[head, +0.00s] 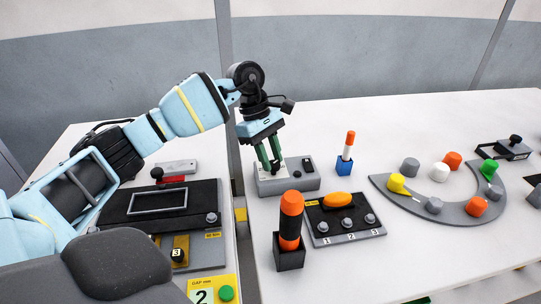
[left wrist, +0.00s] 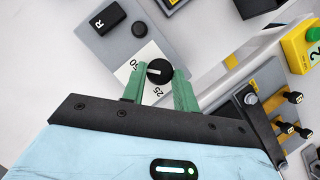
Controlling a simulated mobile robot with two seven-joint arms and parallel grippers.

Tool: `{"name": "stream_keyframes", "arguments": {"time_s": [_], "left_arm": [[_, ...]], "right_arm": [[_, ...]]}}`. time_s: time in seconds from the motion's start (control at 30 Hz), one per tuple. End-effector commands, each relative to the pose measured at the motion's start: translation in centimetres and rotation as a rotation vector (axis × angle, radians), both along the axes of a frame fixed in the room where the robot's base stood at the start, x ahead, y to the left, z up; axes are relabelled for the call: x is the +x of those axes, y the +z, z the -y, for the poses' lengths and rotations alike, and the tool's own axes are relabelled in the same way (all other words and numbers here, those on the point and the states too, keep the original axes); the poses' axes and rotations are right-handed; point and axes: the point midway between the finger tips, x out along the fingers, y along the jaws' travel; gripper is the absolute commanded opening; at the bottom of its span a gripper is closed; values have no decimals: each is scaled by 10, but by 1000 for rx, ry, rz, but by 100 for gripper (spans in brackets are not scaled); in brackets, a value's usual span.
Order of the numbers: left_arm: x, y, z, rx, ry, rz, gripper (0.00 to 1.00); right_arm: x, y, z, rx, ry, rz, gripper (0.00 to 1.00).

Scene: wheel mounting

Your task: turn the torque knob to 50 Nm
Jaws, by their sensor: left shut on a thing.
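The torque knob (left wrist: 159,71) is a round black knob with a white pointer mark, on a white dial plate (left wrist: 150,54) of a grey box. In the left wrist view the plate's numbers include 25 below the knob and one at its left that looks like 50, partly by a finger. The pointer mark lies on the knob's left side. My left gripper (left wrist: 158,88) has its two green fingers on either side of the knob, shut on it. In the head view the left gripper (head: 269,163) reaches down onto the grey box (head: 300,183), and its fingers mostly hide the knob. My right gripper is not in view.
An orange-and-black tool (head: 291,218) stands in a black holder close in front, near a numbered tray (head: 347,238). A curved grey tray (head: 455,213) with coloured pieces lies right.

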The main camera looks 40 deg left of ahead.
Motion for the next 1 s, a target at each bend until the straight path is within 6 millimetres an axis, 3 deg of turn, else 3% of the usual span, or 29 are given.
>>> {"name": "stream_keyframes", "arguments": {"time_s": [0.23, 0.27, 0.43, 0.77, 1.0], "left_arm": [[0, 1, 0, 1, -2, 2, 7], [0, 1, 0, 1, -2, 2, 31], [0, 0, 0, 1, -1, 2, 51], [0, 4, -1, 1, 0, 2, 51], [1, 34, -14, 1, 1, 5, 51]], "right_arm": [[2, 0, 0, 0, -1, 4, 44], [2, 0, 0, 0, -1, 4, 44], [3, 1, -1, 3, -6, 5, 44], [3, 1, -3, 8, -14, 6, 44], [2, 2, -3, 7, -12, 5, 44]]}}
